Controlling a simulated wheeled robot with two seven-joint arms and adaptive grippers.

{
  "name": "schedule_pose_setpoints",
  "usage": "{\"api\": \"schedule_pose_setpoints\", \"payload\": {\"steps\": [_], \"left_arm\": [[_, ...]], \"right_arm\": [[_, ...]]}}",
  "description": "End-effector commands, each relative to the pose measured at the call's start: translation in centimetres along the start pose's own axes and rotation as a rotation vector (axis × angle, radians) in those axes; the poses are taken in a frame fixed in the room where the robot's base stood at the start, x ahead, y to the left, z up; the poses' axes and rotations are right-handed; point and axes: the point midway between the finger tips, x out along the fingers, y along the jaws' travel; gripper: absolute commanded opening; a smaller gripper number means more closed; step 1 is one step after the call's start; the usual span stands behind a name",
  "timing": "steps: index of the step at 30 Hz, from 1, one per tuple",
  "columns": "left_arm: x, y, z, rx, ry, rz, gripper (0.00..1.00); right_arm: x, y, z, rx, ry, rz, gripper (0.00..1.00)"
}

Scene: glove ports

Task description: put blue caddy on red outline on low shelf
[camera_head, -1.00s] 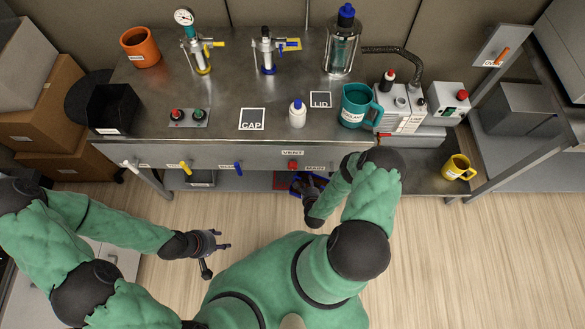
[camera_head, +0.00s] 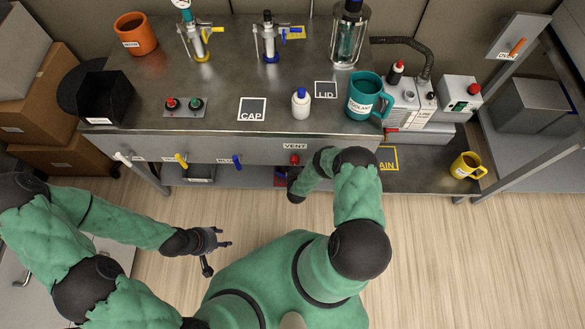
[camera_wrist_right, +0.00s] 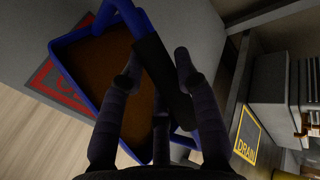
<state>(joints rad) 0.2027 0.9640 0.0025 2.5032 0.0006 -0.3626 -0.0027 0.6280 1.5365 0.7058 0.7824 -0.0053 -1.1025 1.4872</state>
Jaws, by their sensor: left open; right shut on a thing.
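The blue caddy (camera_wrist_right: 132,14) shows in the right wrist view as a blue-rimmed tray with a brown inside and a raised handle. My right gripper (camera_wrist_right: 158,75) is shut on the dark grip of that handle. The red outline (camera_wrist_right: 62,92) lies to the left of the caddy and partly under it. I cannot tell whether the caddy touches the shelf. In the head view the bench edge and my right arm hide most of the caddy and right gripper. My left gripper (camera_head: 222,237) is open and empty over the floor, in front of the bench.
A yellow DRAIN outline (camera_wrist_right: 246,137) lies on the low shelf to the right. A yellow mug (camera_head: 465,166) stands farther right. The bench front (camera_head: 265,149), with valve handles, overhangs the shelf. A teal mug (camera_head: 366,98) and white bottle (camera_head: 301,103) stand above.

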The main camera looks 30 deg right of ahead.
Motion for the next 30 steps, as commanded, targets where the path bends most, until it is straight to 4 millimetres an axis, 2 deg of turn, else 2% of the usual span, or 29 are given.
{"api": "schedule_pose_setpoints", "payload": {"steps": [8, 16, 28, 29, 30], "left_arm": [[0.8, -0.3, -0.1, 0.000, 0.001, 0.000, 0.48], [2.6, -0.9, -0.1, 0.000, 0.000, 0.000, 0.48], [2.6, -0.9, -0.1, 0.000, 0.000, 0.000, 0.48], [2.6, -0.9, -0.1, 0.000, 0.000, 0.000, 0.48], [2.6, -0.9, -0.1, 0.000, 0.000, 0.000, 0.48]], "right_arm": [[1.4, 0.5, 0.4, -0.001, -0.001, -0.006, 0.00], [3.3, 3.1, 0.0, -0.001, -0.001, -0.004, 0.00], [3.5, 3.3, -0.1, -0.001, -0.001, -0.005, 0.00], [3.4, 3.6, -0.1, 0.000, 0.000, 0.001, 0.38], [3.4, 3.5, -0.1, 0.000, 0.000, 0.000, 0.49]]}}
